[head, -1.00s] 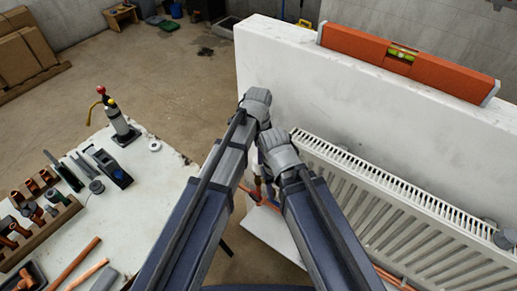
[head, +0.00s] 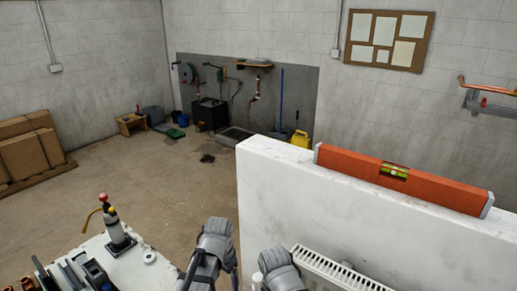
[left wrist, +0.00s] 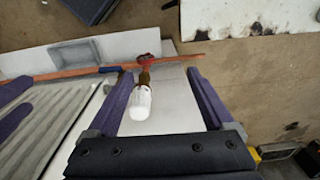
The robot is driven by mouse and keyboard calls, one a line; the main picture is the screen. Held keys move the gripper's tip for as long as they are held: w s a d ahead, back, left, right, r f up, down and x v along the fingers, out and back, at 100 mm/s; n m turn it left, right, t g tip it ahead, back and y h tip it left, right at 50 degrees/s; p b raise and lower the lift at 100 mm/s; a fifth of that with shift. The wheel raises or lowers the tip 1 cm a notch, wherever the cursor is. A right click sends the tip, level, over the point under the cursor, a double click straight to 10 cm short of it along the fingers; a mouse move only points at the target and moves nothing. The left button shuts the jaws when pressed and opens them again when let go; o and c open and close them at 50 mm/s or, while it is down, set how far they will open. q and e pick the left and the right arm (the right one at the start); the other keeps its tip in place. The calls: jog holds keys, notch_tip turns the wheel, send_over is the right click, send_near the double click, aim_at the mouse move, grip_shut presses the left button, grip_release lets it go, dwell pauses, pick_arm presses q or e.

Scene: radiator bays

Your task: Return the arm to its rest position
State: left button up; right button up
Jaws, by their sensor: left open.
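My left gripper (left wrist: 158,72) is open in the left wrist view, with its two dark purple fingers spread apart. A white-capped fitting (left wrist: 141,101) with a brass-coloured body and a red part shows between the fingers, beyond them. I see no contact between it and the fingers. In the head view only the grey upper joints and links of my two arms show at the bottom edge, left of the radiator. Both grippers are out of sight there.
A white half-wall (head: 300,190) carries an orange spirit level (head: 400,182), with a white radiator (head: 335,275) on its near side. A copper pipe (left wrist: 75,72) runs past the fitting. A worktable (head: 150,275) with tools stands at left. The floor (head: 175,190) behind is mostly clear.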

pick_arm(q)
jog(key=s+a+n, duration=0.6)
jog(key=a+n, duration=0.1)
jog(key=n, duration=0.1)
jog(key=s+d+m+y, duration=0.1)
jog(key=s+d+m, duration=0.3)
jog(key=d, duration=0.7)
jog(key=shift+s+d+g, duration=0.15)
jog(key=shift+s+g, duration=0.15)
jog(key=shift+s, duration=0.3)
jog(key=shift+f, duration=0.1)
